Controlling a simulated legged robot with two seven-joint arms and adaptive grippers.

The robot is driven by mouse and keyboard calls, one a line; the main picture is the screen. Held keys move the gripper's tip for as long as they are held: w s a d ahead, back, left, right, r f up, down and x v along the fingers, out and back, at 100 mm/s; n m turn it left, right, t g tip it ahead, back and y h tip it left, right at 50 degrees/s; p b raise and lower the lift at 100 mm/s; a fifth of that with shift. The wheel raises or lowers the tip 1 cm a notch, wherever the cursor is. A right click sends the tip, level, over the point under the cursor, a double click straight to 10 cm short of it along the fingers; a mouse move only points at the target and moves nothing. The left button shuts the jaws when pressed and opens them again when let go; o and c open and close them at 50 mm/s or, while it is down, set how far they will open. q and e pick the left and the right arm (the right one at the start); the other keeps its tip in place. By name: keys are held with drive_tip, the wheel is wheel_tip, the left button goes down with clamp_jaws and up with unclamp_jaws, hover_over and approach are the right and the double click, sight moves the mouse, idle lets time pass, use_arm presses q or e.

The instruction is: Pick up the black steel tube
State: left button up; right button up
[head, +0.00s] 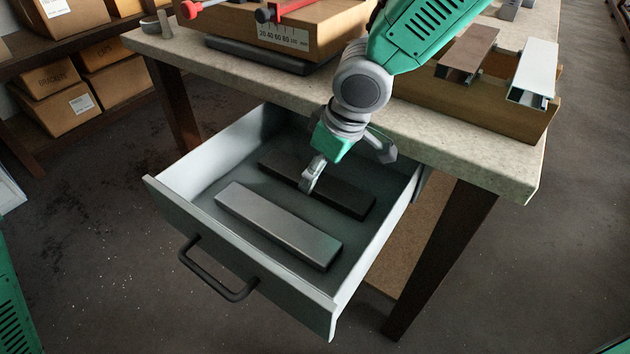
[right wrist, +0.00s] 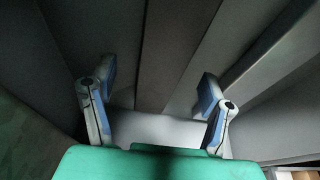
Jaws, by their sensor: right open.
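The black steel tube (head: 345,194) lies flat in the open drawer, toward its back. It is dark and long, and my right gripper hides part of its middle. A lighter grey tube (head: 275,224) lies roughly parallel in front of it. My right gripper (head: 347,170) is open and points down into the drawer over the black tube, with one finger in front of it. In the right wrist view the two spread fingers (right wrist: 155,98) have a dark brownish-black bar (right wrist: 178,45) between them, apparently the black tube. Contact cannot be told. My left gripper is not in view.
The pale drawer (head: 240,256) has raised walls and a dark handle (head: 218,280). The tabletop (head: 478,158) overhangs its back. Boxes on shelves stand at left.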

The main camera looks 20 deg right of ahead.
drive_tip(key=f, duration=0.1)
drive_tip(key=a+f, duration=0.1)
drive_tip(key=w+f+b, duration=0.1)
drive_tip(key=shift+a, duration=0.25)
drive_tip(key=shift+r, duration=0.1)
drive_tip(key=shift+d, duration=0.1)
drive_tip(key=shift+d, duration=0.15)
drive_tip(key=c, duration=1.3)
clamp_jaws()
drive_tip(key=shift+r, duration=0.1)
wheel_tip(320, 180, up, 18)
drive_tip(key=p, duration=0.6)
